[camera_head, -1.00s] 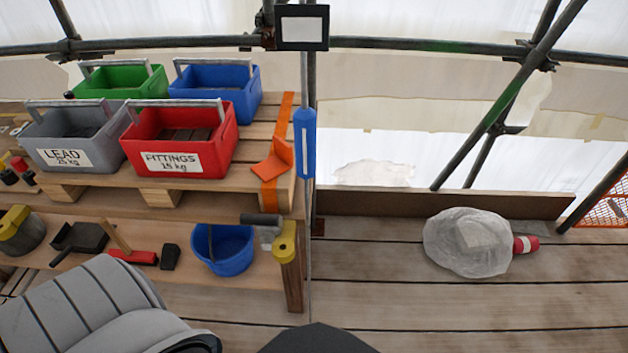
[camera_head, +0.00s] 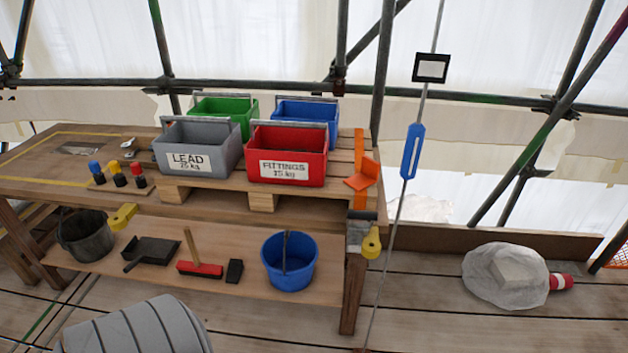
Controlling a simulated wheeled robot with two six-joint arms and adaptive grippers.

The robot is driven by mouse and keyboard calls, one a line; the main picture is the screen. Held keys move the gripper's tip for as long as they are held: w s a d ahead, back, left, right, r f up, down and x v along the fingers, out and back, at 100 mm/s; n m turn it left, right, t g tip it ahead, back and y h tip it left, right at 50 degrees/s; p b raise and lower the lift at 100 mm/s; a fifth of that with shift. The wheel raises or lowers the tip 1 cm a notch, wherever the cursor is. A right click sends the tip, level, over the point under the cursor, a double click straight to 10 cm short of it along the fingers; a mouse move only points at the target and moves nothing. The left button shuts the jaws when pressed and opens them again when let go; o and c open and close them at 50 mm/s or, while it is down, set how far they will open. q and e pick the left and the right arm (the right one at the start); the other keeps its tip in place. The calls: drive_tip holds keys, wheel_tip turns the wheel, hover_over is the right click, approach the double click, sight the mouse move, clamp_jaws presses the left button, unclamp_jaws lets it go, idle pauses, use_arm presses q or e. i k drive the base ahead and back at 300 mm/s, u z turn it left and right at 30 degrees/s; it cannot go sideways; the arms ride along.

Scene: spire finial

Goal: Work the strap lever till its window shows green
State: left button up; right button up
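An orange strap (camera_head: 359,150) runs over the right end of the pallet, with an orange corner piece (camera_head: 364,175) on it. Below it, at the bench's front right corner, hangs a grey metal fitting (camera_head: 361,232) with a yellow rounded end (camera_head: 371,243); this looks like the strap lever. I cannot make out a window or any green on it. A similar yellow piece (camera_head: 123,217) shows at the bench's left side. Neither of my grippers is in view.
The pallet carries a grey LEAD crate (camera_head: 197,147), a red FITTINGS crate (camera_head: 287,152), a green crate (camera_head: 224,107) and a blue crate (camera_head: 305,113). A taut line with a blue piece (camera_head: 411,151) stands right of the bench. A wrapped bundle (camera_head: 505,275) lies on the boards.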

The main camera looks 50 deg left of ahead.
sight(357, 215)
drive_tip(key=u, duration=1.4)
drive_tip(key=i, duration=0.1)
drive_tip(key=z, duration=0.5)
